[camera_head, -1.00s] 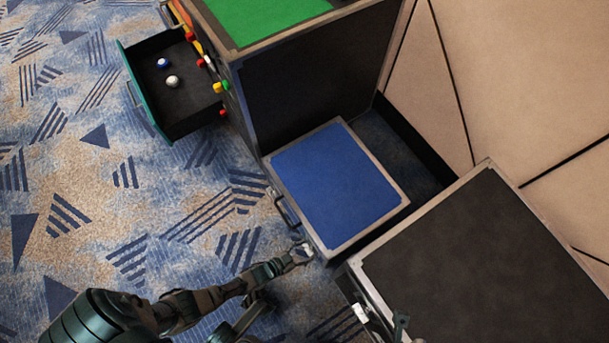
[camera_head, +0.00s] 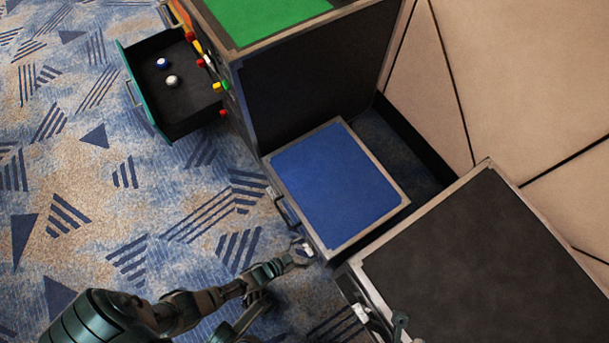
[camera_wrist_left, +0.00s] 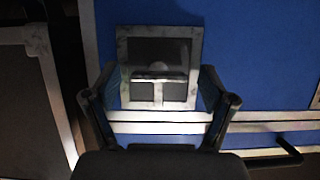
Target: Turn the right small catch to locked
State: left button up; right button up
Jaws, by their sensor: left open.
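The right small catch is a pale metal plate with a dark recess and a narrow crossbar (camera_wrist_left: 159,45), seen in the left wrist view on the front of the blue-topped case (camera_head: 335,185). My left gripper (camera_head: 304,249) is open at the lower right end of that front. In the left wrist view its two fingers (camera_wrist_left: 158,95) stand on either side of the catch's lower part. I cannot tell whether they touch it. In the head view the gripper mostly hides the catch. My right gripper is not recognisable in view.
A handle (camera_head: 284,210) is on the case front, beside my left gripper. A dark-topped case (camera_head: 480,260) stands close at the lower right. A tall green-topped cabinet (camera_head: 310,90) with an open drawer (camera_head: 150,110) holding two balls is behind. Carpet at left is clear.

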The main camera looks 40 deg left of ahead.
aim_at(313, 241)
pick_arm(q)
notch_tip(313, 241, up, 10)
jog(key=shift+f, duration=0.1)
dwell(0.4)
dwell(0.5)
